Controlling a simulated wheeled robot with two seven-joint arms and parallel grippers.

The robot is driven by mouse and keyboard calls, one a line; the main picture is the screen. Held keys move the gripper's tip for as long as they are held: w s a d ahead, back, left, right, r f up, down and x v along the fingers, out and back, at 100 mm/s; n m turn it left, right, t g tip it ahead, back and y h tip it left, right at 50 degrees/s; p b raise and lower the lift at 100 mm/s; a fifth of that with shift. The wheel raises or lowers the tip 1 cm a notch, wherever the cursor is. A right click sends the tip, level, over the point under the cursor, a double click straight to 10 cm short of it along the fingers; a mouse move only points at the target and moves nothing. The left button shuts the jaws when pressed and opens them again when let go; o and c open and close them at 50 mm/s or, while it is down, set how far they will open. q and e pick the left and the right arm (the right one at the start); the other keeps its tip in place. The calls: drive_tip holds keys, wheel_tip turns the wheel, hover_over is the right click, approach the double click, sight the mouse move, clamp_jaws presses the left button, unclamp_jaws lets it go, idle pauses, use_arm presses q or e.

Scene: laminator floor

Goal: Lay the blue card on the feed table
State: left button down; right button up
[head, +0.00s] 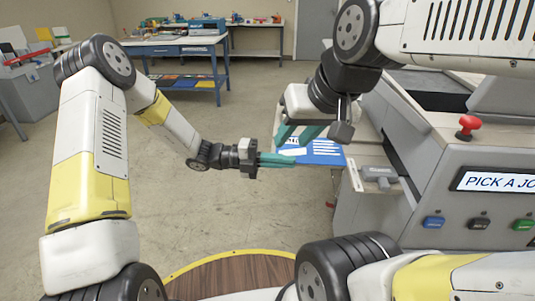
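The blue card (326,152), with white printing, is held out flat at the left end of the machine's pale feed table (372,158). My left gripper (291,160) reaches in from the left. Its teal fingers are together at the card's near left edge and look shut on it. My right gripper (288,143) comes down from above at the card's far left side. Its two teal fingers are spread apart, with part of the card showing behind them. I cannot tell whether the card touches the feed table.
The grey machine fills the right side, with a red stop button (467,126), a lit screen (494,181) and coloured buttons. A grey block (380,176) sits on the feed table's near side. A blue-framed workbench (180,45) stands behind. Open floor lies to the left.

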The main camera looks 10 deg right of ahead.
use_arm(q)
drive_tip(key=w+a, duration=0.2)
drive_tip(key=w, duration=0.1)
drive_tip(key=shift+w+f, duration=0.25)
drive_tip(key=shift+f, duration=1.65)
drive_tip(key=shift+f, duration=0.1)
drive_tip(key=c, duration=1.6)
unclamp_jaws()
drive_tip(key=shift+c, duration=0.2)
